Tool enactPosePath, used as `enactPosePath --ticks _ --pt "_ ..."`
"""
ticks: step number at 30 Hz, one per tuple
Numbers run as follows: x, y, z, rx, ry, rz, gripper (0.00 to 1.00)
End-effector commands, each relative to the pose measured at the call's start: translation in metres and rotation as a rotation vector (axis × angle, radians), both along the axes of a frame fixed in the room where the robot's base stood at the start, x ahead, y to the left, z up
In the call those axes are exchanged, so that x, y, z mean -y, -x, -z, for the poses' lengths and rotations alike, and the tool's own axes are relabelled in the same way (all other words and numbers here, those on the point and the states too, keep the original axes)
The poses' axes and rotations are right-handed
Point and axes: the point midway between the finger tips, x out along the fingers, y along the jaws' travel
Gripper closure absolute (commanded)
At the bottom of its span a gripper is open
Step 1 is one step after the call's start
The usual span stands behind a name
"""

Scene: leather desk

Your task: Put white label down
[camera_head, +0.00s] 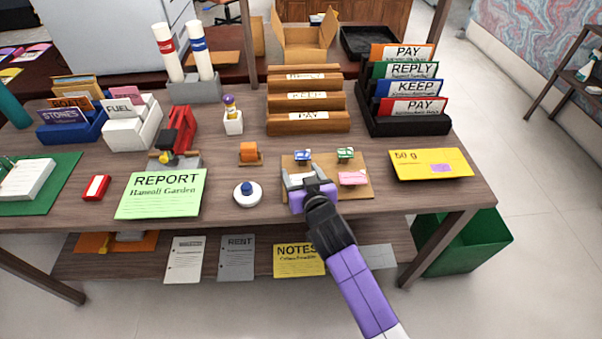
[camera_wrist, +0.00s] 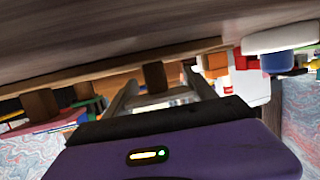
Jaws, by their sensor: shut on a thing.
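My gripper (camera_head: 300,180) is over the front left part of a small wooden board (camera_head: 327,161) on the desk. In the wrist view its two grey fingers (camera_wrist: 160,98) stand apart with a pale thing between them, which I take to be the white label (camera_wrist: 168,97). The gripper is shut on it. In the head view the fingers and wrist hide most of the label, so I cannot tell whether it touches the board. A blue label (camera_head: 303,155), a green label (camera_head: 345,154) and a pink label (camera_head: 353,178) are on the same board.
A blue-topped white round object (camera_head: 248,194) stands left of the board. A yellow envelope (camera_head: 431,164) lies to its right. Wooden sorter racks (camera_head: 307,118) and a black file holder (camera_head: 403,122) stand behind. The desk's front edge is close below my gripper.

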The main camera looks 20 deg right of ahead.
Motion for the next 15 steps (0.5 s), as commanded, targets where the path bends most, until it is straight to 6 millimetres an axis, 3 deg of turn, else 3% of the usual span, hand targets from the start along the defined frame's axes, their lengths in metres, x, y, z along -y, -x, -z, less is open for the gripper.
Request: enactPosePath --ticks 10,11,14,15 --pt "-0.0001 -0.0002 0.0044 0.001 0.000 0.000 0.72" --pt "0.0000 -0.0003 0.0032 0.001 0.000 0.000 0.32" --pt "0.0000 -0.0002 0.0027 0.001 0.001 0.000 0.13" --pt "0.0000 -0.0002 0.0026 0.001 0.000 0.000 0.13"
